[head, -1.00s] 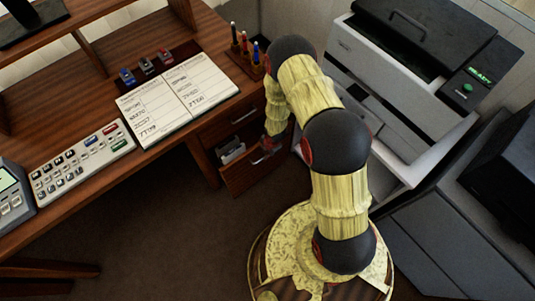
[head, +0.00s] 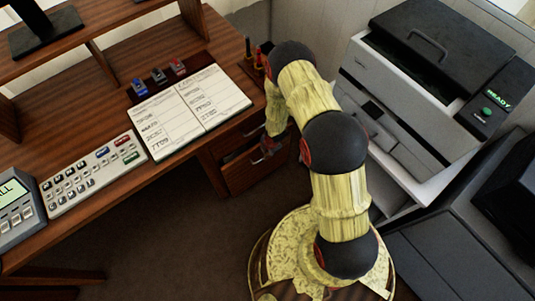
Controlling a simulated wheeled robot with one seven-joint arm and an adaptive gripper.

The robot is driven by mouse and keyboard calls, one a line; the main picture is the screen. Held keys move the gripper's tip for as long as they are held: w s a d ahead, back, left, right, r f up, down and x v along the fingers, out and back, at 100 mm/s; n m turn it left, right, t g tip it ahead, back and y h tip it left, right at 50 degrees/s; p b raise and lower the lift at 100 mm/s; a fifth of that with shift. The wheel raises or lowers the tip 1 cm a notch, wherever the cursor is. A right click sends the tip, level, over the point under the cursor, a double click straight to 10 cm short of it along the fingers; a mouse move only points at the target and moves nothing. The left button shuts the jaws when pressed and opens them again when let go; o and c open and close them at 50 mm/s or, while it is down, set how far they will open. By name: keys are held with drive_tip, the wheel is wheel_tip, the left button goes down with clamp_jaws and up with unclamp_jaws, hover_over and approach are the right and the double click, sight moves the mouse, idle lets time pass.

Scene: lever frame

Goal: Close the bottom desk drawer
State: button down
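The bottom desk drawer (head: 247,174) has a wooden front with a metal handle. It stands slightly open, with a dark narrow gap along its top edge. Another drawer front (head: 226,146) sits above it under the desktop, partly shaded. My arm reaches from the base at the bottom up and over to the drawers. My gripper (head: 270,146) is at the bottom drawer's handle area, at or very close to its front. The fingers are small, dark and partly hidden by my wrist, so their opening and any contact are unclear.
The wooden desk (head: 110,190) holds an open notebook (head: 190,111), a button panel (head: 95,172) and a pen holder (head: 258,62). A large printer (head: 420,70) stands close on the right of my arm. The floor (head: 190,240) before the desk is clear.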

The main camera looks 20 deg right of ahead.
drive_tip(key=c, duration=2)
unclamp_jaws()
drive_tip(key=shift+o, duration=0.4)
wheel_tip(320, 180, up, 12)
drive_tip(key=s, duration=0.2)
drive_tip(key=shift+d+f, duration=0.15)
drive_tip(key=shift+d, duration=0.2)
